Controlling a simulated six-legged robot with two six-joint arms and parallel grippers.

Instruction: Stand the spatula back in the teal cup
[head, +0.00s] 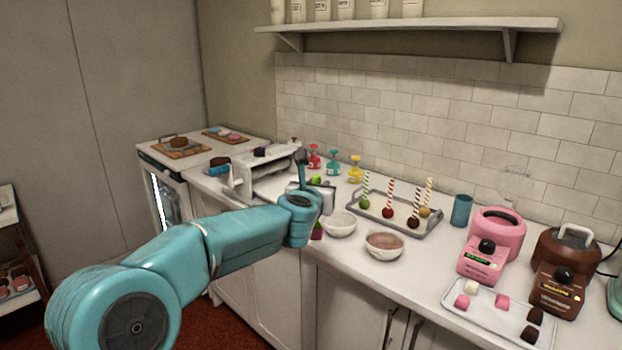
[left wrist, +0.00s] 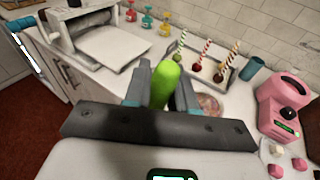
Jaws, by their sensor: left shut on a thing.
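My left gripper (head: 303,196) is shut on the bright green spatula (left wrist: 164,85), held in the air at the counter's front left. In the left wrist view the green part shows between the two fingers (left wrist: 163,104); the rest of the spatula is hidden. In the head view the gripper and arm cover most of it. The teal cup (head: 461,210) stands upright on the counter near the back wall, left of the pink machine, well to the right of the gripper. It also shows in the left wrist view (left wrist: 252,68). My right gripper is not in view.
A tray (head: 433,229) with several striped-stick treats lies between gripper and cup. In front are a white bowl (head: 339,224) and a bowl of pinkish mix (head: 384,247). A pink machine (head: 484,260) stands right of the cup; pump bottles (head: 333,163) are behind the gripper.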

